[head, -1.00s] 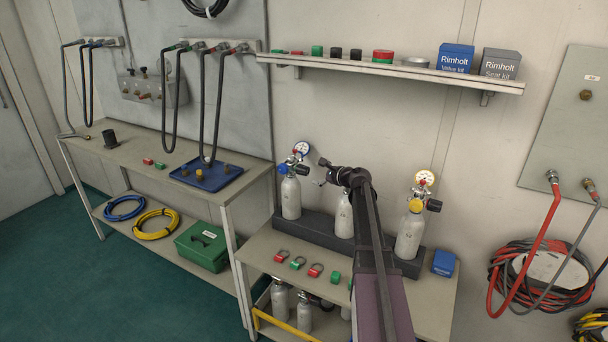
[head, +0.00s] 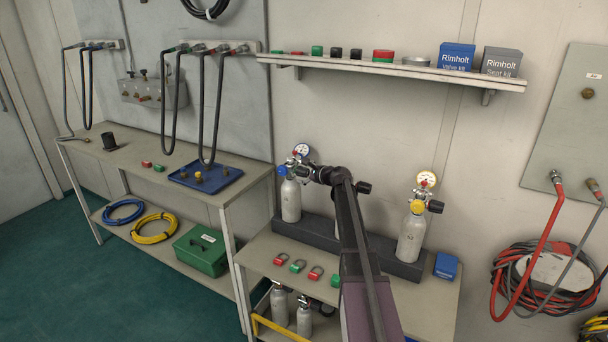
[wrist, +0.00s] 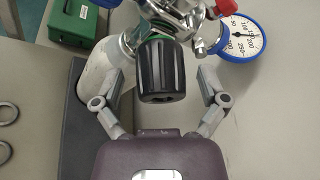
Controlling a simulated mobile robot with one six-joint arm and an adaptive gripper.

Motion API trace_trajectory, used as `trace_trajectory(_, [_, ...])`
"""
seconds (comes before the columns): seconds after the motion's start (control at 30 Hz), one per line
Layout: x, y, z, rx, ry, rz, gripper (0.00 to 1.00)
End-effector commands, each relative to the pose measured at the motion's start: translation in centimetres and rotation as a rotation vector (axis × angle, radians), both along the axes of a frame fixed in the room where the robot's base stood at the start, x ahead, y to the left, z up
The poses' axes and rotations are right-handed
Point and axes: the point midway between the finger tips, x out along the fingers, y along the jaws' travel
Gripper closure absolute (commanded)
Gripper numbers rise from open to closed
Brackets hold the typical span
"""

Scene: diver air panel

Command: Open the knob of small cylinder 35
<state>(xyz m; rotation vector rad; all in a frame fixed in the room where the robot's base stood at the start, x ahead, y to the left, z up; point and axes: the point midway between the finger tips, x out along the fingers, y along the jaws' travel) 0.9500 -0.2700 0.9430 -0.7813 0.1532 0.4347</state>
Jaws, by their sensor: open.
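In the wrist view, a black ribbed knob (wrist: 161,70) lies between the spread fingers of my gripper (wrist: 163,78), with gaps on both sides. The cylinder body (wrist: 103,78) and gauge (wrist: 241,38) show behind it. The number 35 is not readable on any cylinder. My arm mostly hides the middle cylinder; its black knob (head: 363,187) shows.
Red and green tags (head: 298,265) lie on the bench in front. A blue box (head: 446,265) sits at right. A shelf (head: 400,70) with boxes hangs above.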

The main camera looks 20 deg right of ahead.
Motion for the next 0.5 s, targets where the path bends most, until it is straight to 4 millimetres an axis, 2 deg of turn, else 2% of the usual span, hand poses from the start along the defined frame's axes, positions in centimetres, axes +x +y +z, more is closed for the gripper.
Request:
trace_trajectory(0.03, [-0.01, 0.0, 0.0, 0.0, 0.0, 0.0, 0.07])
trace_trajectory(0.07, [-0.01, 0.0, 0.0, 0.0, 0.0, 0.0, 0.16])
trace_trajectory(0.3, [-0.01, 0.0, 0.0, 0.0, 0.0, 0.0, 0.88])
trace_trajectory(0.33, [-0.01, 0.0, 0.0, 0.0, 0.001, 0.001, 0.9])
trace_trajectory(0.5, [-0.02, 0.03, -0.05, -0.005, -0.004, 0.001, 0.9])
